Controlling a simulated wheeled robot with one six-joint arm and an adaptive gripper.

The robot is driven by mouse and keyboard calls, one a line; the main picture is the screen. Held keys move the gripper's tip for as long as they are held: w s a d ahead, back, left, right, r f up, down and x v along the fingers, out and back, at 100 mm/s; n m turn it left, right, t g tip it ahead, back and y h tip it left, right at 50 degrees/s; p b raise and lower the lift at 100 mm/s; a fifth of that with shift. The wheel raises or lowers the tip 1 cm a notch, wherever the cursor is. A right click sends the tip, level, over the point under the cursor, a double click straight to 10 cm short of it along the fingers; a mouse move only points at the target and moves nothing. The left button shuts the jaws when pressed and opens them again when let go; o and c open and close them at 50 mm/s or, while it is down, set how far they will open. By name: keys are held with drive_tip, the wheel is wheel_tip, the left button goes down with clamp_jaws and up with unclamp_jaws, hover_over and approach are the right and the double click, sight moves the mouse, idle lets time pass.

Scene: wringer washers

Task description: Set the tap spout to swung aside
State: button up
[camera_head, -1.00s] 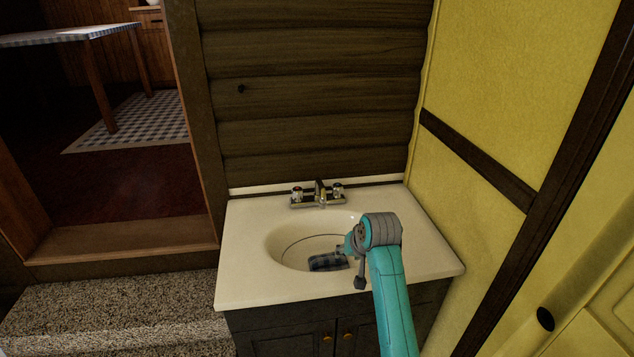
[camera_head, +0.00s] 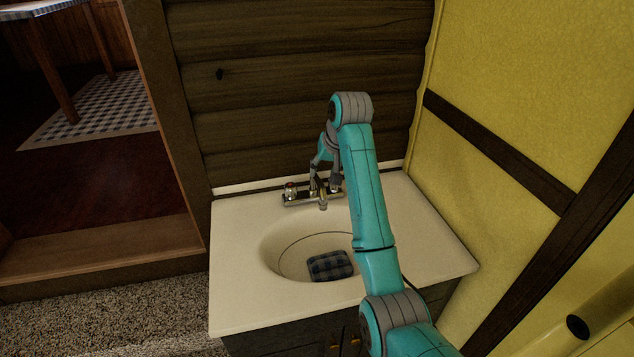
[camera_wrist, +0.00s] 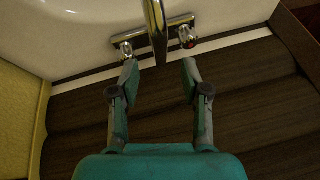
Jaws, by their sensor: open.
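The chrome tap stands at the back of the cream sink. Its spout (camera_wrist: 155,28) points forward over the basin, between the two handles, in the wrist view. In the head view the spout (camera_head: 323,205) is partly hidden by my gripper (camera_head: 323,184). In the wrist view my gripper (camera_wrist: 160,68) is open, with one fingertip on each side of the spout's base end. I cannot tell whether either finger touches the tap. One handle (camera_wrist: 188,42) shows a red mark, and the other handle (camera_wrist: 126,49) lies near the left fingertip.
The sink counter (camera_head: 240,235) surrounds an oval basin with a dark checked cloth (camera_head: 330,265) in it. A dark log wall (camera_head: 250,110) rises close behind the tap. A yellow wall (camera_head: 510,110) borders the counter on the right. A doorway opens on the left.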

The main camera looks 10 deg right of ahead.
sight(320, 180)
drive_tip(key=x, duration=0.7)
drive_tip(key=shift+w+f, duration=0.2)
drive_tip(key=shift+f, duration=0.15)
clamp_jaws()
